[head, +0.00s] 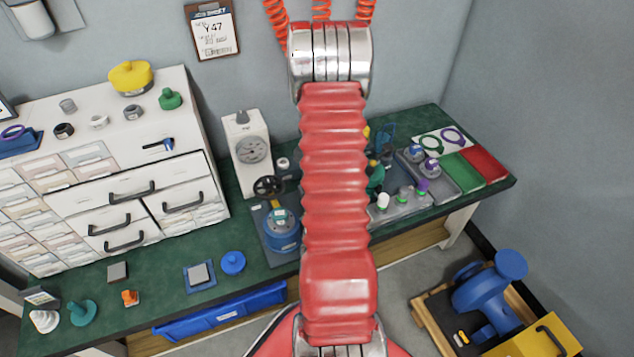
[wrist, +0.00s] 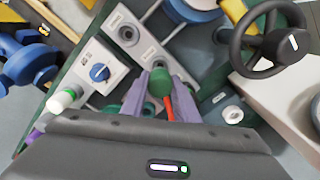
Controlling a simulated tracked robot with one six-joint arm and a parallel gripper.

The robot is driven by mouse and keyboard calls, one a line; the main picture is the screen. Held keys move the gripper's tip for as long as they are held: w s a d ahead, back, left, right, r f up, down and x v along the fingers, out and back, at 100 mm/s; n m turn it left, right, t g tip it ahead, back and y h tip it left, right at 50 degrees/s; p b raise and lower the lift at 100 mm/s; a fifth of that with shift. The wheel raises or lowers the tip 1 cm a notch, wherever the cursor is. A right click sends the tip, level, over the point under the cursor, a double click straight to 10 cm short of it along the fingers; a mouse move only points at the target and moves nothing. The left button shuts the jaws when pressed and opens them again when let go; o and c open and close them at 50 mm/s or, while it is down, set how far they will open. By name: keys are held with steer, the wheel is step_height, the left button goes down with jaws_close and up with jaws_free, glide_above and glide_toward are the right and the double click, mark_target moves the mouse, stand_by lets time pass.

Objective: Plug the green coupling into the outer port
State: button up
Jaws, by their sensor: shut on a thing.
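In the wrist view my gripper (wrist: 158,92) has its purple fingers shut on the green coupling (wrist: 160,82). A red strip, perhaps a hose, runs beside the coupling between the fingers. A light grey panel beyond the fingers carries round dark ports. One port (wrist: 151,62) lies just past the coupling's end, and another port (wrist: 127,33) is farther up the panel. I cannot tell whether the coupling touches the nearer port, or which one is the outer port. In the head view my red arm hides the gripper and the panel.
A black handwheel (wrist: 268,42) on a pale machine stands close at right. A grey plate with a blue knob (wrist: 99,73) and a white-capped fitting (wrist: 62,98) are at left. In the head view a blue pump-like unit (head: 281,232) stands on the green bench (head: 150,298).

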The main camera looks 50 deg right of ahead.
steer(key=shift+f, duration=0.35)
steer(key=shift+f, duration=1.35)
stand_by(1.5)
steer(key=o, duration=1.2)
step_height(320, 180, up, 14)
steer(key=shift+f, duration=0.15)
steer(key=shift+a, duration=0.1)
stand_by(0.9)
